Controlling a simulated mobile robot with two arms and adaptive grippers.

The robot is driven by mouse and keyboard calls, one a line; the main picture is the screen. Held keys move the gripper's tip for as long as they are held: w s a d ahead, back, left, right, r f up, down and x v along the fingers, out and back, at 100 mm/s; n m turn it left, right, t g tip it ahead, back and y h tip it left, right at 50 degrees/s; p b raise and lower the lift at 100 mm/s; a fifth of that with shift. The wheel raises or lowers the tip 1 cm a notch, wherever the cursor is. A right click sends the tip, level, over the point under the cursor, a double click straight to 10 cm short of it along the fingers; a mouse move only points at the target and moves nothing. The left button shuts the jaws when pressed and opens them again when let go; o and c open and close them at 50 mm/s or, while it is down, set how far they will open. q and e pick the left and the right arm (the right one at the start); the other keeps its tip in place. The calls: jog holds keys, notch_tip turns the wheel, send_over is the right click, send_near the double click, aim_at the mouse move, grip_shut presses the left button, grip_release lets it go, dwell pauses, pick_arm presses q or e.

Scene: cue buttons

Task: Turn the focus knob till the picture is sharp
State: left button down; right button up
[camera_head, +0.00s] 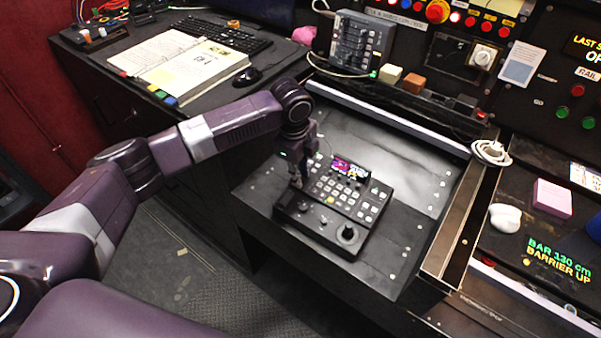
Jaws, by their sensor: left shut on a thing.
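A black control panel (300,225) lies on the dark desk in the middle, with several buttons on it. A small screen (350,168) at its back edge shows a coloured picture, too small to tell if it is sharp. My left gripper (297,184) points down at the panel's left side, shut on what seems to be the focus knob, which the fingers mostly hide. A black round knob or joystick (348,233) stands uncovered at the panel's front right. My right gripper is not in view.
An open binder (185,65), a keyboard (225,37) and a mouse (249,76) are on the left desk. A grey box (360,42) stands behind the panel. A coiled white cable (492,152) and a pink block (552,197) are at right. The desk around the panel is clear.

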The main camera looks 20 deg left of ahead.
pick_arm(q)
jog(key=m+p, duration=0.2)
jog(key=p, duration=0.1)
jog(key=shift+r, duration=0.35)
jog(key=shift+f+m+p, duration=0.3)
jog(key=shift+m+p, duration=0.55)
jog(key=shift+m, duration=0.55)
jog(key=c, duration=1.8)
grip_release()
jog(key=shift+r, duration=0.15)
jog(key=r, duration=0.4)
jog(key=s+r, duration=0.1)
jog(key=r, duration=0.6)
jog(key=shift+s+a+r, duration=0.2)
jog(key=shift+s+r, duration=0.1)
jog(key=shift+s, duration=0.1)
